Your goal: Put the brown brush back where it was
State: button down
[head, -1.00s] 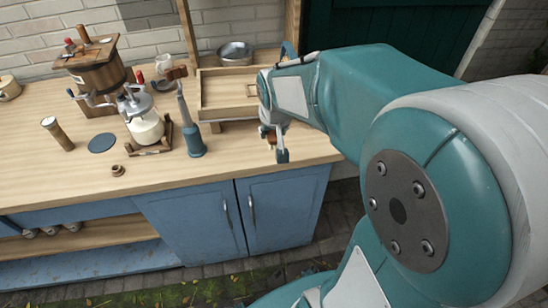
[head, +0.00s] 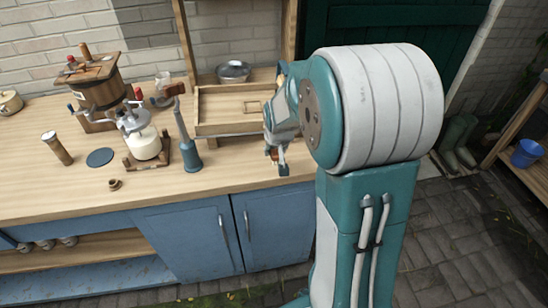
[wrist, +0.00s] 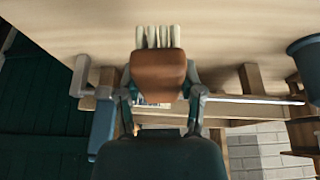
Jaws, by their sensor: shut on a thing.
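The brown brush (wrist: 158,72) is in my gripper (wrist: 162,95) in the wrist view, with a brown block body and pale bristles pointing away from my wrist. The fingers close on its two sides. In the head view my gripper (head: 275,152) is at the right end of the wooden worktop (head: 225,175), in front of the wooden tray; the brush (head: 273,154) shows there only as a small brown patch. My arm hides part of the area. I cannot tell whether the bristles touch the worktop.
The wooden tray (head: 232,128) stands at the back, with a metal bowl (head: 233,70) behind it. A blue-based tool (head: 191,157) stands left of the tray. Further left are a white jar device (head: 144,143), a dark disc (head: 100,157) and a wooden churn (head: 97,95). The front middle is clear.

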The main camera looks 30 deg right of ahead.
aim_at(275, 151)
jog(key=w+f, duration=0.1)
jog(key=w+d+f, duration=0.1)
jog(key=f, duration=0.1)
jog(key=shift+w+d, duration=0.1)
jog(key=shift+w, duration=0.05)
jog(key=shift+w+f, duration=0.15)
jog(key=shift+f, duration=1.55)
jog(key=shift+f, duration=0.1)
jog(key=shift+c, duration=1.1)
grip_release()
